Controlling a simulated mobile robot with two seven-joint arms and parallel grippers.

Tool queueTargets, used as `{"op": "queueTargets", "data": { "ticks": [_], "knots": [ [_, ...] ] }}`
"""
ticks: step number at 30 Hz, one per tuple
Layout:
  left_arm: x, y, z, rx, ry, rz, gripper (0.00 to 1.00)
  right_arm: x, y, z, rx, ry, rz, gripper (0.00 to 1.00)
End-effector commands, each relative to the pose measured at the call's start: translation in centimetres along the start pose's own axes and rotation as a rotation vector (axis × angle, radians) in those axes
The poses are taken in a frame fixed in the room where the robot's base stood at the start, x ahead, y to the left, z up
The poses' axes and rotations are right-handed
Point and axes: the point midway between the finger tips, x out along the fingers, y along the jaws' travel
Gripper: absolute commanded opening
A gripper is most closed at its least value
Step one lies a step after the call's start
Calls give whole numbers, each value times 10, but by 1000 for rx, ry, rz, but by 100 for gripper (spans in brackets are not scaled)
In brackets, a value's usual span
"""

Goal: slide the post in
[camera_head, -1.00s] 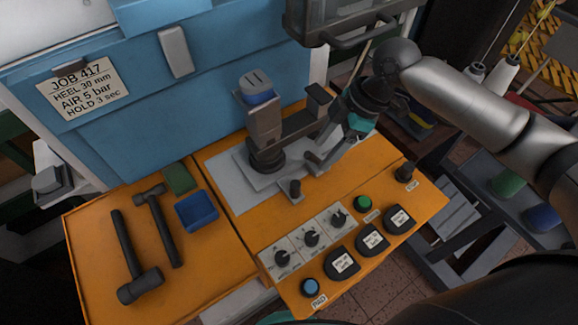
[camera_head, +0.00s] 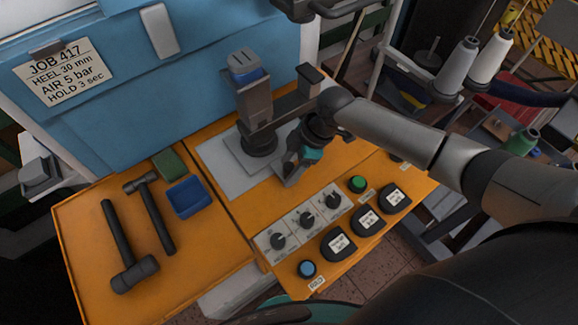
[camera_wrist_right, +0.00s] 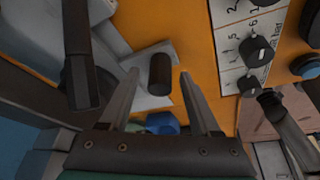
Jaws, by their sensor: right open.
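The post (camera_head: 254,105) stands upright with a blue and grey top, on a dark round foot on the light grey plate (camera_head: 222,168) of the orange bench. A short dark knob (camera_wrist_right: 160,74) on a grey tab shows in the right wrist view. My right gripper (camera_head: 289,180) points down at the front of the plate, in front of the post. In the right wrist view its two fingers (camera_wrist_right: 159,88) are apart, one on each side of the knob, with gaps visible. In the head view the gripper hides the knob. My left gripper is not in view.
A control panel with dials (camera_head: 305,220), a green button (camera_head: 357,184) and a blue button (camera_head: 307,268) lies in front of the gripper. Two hammers (camera_head: 128,245) and a blue tray (camera_head: 189,197) lie left. A blue cabinet (camera_head: 150,95) stands behind.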

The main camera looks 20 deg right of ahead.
Motion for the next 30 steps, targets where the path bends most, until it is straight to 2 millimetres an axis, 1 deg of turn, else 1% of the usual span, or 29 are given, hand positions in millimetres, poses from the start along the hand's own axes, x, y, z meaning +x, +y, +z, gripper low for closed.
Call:
{"op": "queueTargets", "data": {
  "ticks": [8,11,25,26,30],
  "knots": [
    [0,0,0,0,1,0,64,2,0,0,0,0,0,64],
    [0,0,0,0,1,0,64,2,0,0,0,0,0,55],
    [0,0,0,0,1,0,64,2,0,0,0,0,-1,2],
    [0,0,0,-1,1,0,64,2,0,0,0,0,-1,0],
    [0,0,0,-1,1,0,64,2,0,0,0,0,-1,0]
  ]
}}
